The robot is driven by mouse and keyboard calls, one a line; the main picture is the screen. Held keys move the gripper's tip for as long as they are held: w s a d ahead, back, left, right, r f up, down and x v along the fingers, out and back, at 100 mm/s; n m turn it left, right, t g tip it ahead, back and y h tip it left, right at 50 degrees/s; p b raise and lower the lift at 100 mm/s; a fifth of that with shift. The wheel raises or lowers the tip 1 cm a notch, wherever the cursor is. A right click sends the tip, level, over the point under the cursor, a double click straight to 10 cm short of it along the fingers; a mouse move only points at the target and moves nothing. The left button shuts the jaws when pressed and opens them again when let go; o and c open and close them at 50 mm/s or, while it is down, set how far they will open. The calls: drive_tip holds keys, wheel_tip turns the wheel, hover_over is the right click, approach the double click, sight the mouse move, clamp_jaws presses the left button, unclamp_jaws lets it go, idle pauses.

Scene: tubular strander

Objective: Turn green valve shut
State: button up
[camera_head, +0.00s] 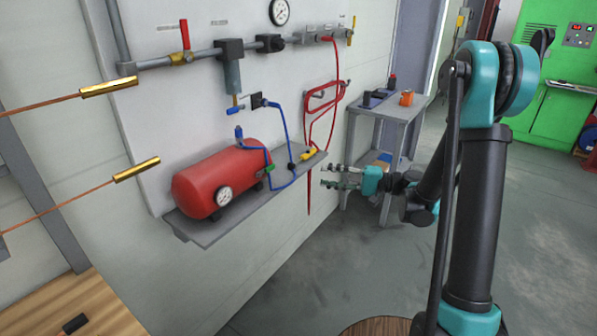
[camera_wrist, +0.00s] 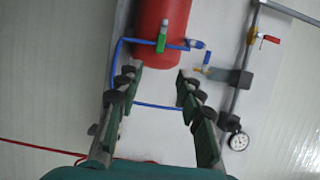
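The green valve (camera_head: 268,169) is a small green handle at the right end of the red tank, low on its side. In the wrist view the green valve (camera_wrist: 162,37) stands upright in the picture in front of the tank, beyond my fingertips and roughly centred between them. My gripper (camera_head: 325,175) is to the right of the valve in the head view, with clear space between. In the wrist view my gripper (camera_wrist: 158,74) is open, its two fingers wide apart with nothing held between them. The valve's fitting behind the handle is too small to make out.
The red tank (camera_head: 212,180) rests on a grey wall shelf (camera_head: 215,228). A blue hose (camera_head: 284,137) loops from the tank past the shelf edge. Red hose (camera_head: 327,95) hangs on the wall. A grey side table (camera_head: 398,112) stands behind my gripper. The floor beside the shelf is clear.

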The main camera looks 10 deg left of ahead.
sight(271, 169)
drive_tip(key=a, duration=1.7)
drive_tip(key=shift+w, duration=0.1)
drive_tip(key=shift+c, duration=0.5)
clamp_jaws()
